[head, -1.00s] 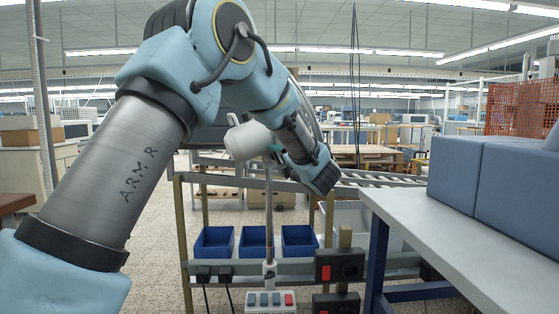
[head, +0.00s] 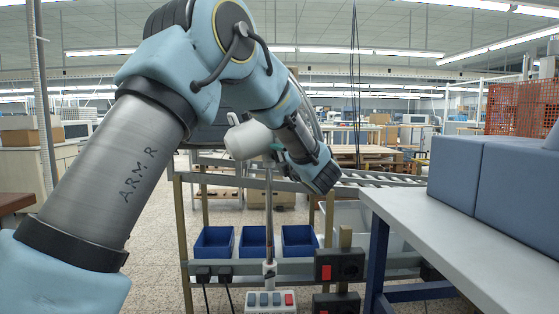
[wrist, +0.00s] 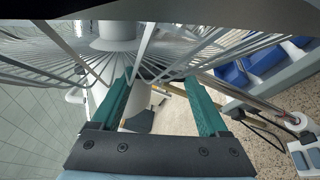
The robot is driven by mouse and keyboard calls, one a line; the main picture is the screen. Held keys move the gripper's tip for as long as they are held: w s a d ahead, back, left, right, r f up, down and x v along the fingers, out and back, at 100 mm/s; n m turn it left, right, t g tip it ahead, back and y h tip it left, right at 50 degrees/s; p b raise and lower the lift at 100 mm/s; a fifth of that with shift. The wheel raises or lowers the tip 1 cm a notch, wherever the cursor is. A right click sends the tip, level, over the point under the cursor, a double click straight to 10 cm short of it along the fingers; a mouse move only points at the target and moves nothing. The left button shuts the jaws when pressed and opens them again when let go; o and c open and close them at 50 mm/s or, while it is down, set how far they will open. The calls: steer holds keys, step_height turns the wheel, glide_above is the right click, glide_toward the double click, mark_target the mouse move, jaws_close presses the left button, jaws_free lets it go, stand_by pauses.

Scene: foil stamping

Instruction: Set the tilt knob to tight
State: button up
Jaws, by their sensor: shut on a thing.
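A white standing fan shows in the head view, with its rounded motor housing (head: 248,140) on a thin metal pole (head: 269,215). My gripper (head: 276,148) reaches in from the right at the joint below the housing, its teal fingertips partly hidden by my arm. In the wrist view the green fingers of my gripper (wrist: 159,82) stand apart at the fan's neck, just below the wire cage (wrist: 190,50). They are shut on the tilt knob, which is itself hard to make out there. Its tight or loose setting cannot be read.
Blue bins (head: 256,241) sit on a rack behind. A grey table (head: 470,235) with blue blocks (head: 500,170) stands on the right. Dark boxes with red switches (head: 339,265) are beside the pole.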

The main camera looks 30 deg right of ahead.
steer(key=o, duration=1.2)
steer(key=shift+o, duration=0.2)
steer(key=s+b, duration=0.2)
steer(key=s, duration=0.8)
steer(key=shift+s+a, duration=0.4)
steer(key=shift+a, duration=0.05)
